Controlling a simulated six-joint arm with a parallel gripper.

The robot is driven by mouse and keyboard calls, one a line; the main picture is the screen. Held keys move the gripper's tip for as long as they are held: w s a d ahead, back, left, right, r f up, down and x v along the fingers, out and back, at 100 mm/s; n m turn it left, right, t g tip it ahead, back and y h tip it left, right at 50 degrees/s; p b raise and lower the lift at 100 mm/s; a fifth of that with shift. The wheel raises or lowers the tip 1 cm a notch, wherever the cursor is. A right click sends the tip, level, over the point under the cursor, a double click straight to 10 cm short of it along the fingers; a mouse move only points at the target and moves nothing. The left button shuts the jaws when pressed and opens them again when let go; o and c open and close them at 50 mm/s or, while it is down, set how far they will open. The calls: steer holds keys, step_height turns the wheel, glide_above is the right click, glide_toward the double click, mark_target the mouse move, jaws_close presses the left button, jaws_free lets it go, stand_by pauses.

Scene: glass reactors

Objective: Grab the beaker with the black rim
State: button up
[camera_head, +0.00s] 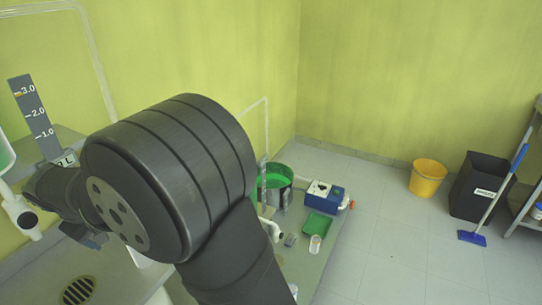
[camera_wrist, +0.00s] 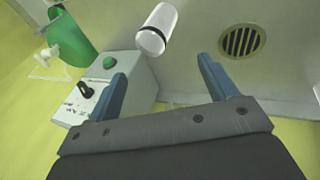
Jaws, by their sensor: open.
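In the wrist view, a clear glass cylinder, which looks like the beaker (camera_wrist: 158,28), lies beyond my fingertips near the top middle. In the head view, my dark arm covers much of the left and middle. A small part of my gripper (camera_head: 95,241) shows at the lower left, and I cannot make out this beaker there.
A control box (camera_wrist: 120,88) with a green button and black knob is close to the left finger. A green vessel (camera_wrist: 70,38) is beyond it. A round drain grate (camera_wrist: 242,41) is at right. Another clear container (camera_head: 315,244) stands near a green tray (camera_head: 317,226).

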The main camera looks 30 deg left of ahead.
steer(key=shift+f, duration=0.1)
steer(key=s+a+f+m+g+y, duration=0.3)
steer(key=a+f+m+y, duration=0.2)
steer(key=a+f+y, duration=0.3)
steer(key=w+d+r+m+t+y, duration=0.25)
steer(key=w+d+m+y, duration=0.25)
steer(key=d+y, duration=0.3)
steer(key=d+f+n+t, duration=0.1)
steer(key=d+f+n, duration=0.65)
steer(key=d, duration=0.45)
steer(key=shift+m+h, duration=0.4)
steer(key=shift+m, duration=0.05)
steer(key=x, duration=1.7)
steer(key=shift+w+f, duration=0.35)
steer(key=shift+w, duration=0.05)
steer(key=shift+d, duration=0.1)
steer(key=c, duration=1.4)
steer(key=shift+r, duration=0.2)
